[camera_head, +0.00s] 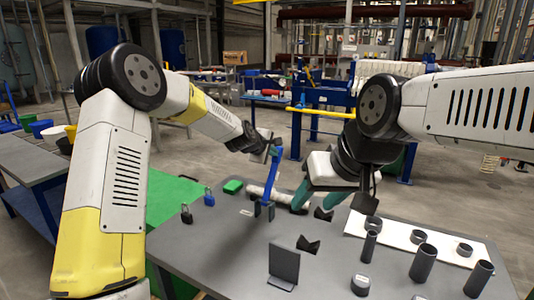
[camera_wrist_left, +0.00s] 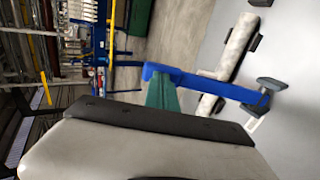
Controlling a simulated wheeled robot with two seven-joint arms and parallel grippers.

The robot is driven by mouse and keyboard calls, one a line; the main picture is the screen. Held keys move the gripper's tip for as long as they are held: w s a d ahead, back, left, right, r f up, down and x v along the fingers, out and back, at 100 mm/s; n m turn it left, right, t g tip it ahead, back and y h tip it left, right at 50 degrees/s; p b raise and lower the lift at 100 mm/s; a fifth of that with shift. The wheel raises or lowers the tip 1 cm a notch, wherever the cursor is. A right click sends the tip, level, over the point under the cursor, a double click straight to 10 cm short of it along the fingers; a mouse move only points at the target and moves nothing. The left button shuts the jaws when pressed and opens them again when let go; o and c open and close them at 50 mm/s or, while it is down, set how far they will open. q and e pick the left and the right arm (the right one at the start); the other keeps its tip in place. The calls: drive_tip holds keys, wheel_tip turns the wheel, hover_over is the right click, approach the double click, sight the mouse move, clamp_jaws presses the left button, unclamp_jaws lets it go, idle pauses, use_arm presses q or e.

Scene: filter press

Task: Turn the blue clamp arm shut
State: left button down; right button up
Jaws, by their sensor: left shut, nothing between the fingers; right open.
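The blue clamp arm (camera_head: 269,185) stands raised, leaning slightly, on its dark mount at the far side of the grey table. In the left wrist view the blue clamp arm (camera_wrist_left: 215,86) runs from its dark pivot end to a blue end piece beside my fingers. My left gripper (camera_head: 271,148) is shut and empty at the arm's upper end. Its teal fingertips (camera_wrist_left: 162,88) appear to touch that end; exact contact is unclear. A pale cylinder (camera_wrist_left: 237,48) lies in dark supports beside the clamp. My right gripper (camera_head: 319,196) is open and empty over the table, right of the clamp.
Dark tubes (camera_head: 423,262) and rings stand at the table's right, some on a white board (camera_head: 402,238). A dark upright plate (camera_head: 284,264) and a black V-block (camera_head: 308,244) stand near the middle. Small padlocks (camera_head: 186,213) and a green block (camera_head: 233,186) are at the left.

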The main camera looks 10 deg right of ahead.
sight(281, 157)
use_arm(q)
drive_tip(key=shift+w+d+f+g+y, duration=0.3)
drive_tip(key=shift+w+d+g+y, duration=0.35)
drive_tip(key=shift+g, duration=0.25)
drive_tip(key=shift+w+f, duration=0.3)
drive_tip(key=shift+w, duration=0.1)
drive_tip(key=shift+w+d+f, duration=0.3)
drive_tip(key=shift+w+d, duration=0.1)
drive_tip(key=w+d+f+g, duration=0.1)
drive_tip(key=w+d+f+g+y, duration=0.1)
drive_tip(key=w+f, duration=0.1)
drive_tip(key=shift+w, duration=0.1)
drive_tip(key=s+a+f+x, duration=0.1)
drive_tip(key=x, duration=0.8)
drive_tip(key=shift+d+f, duration=0.2)
drive_tip(key=shift+f, duration=0.1)
drive_tip(key=shift+f+y, duration=0.25)
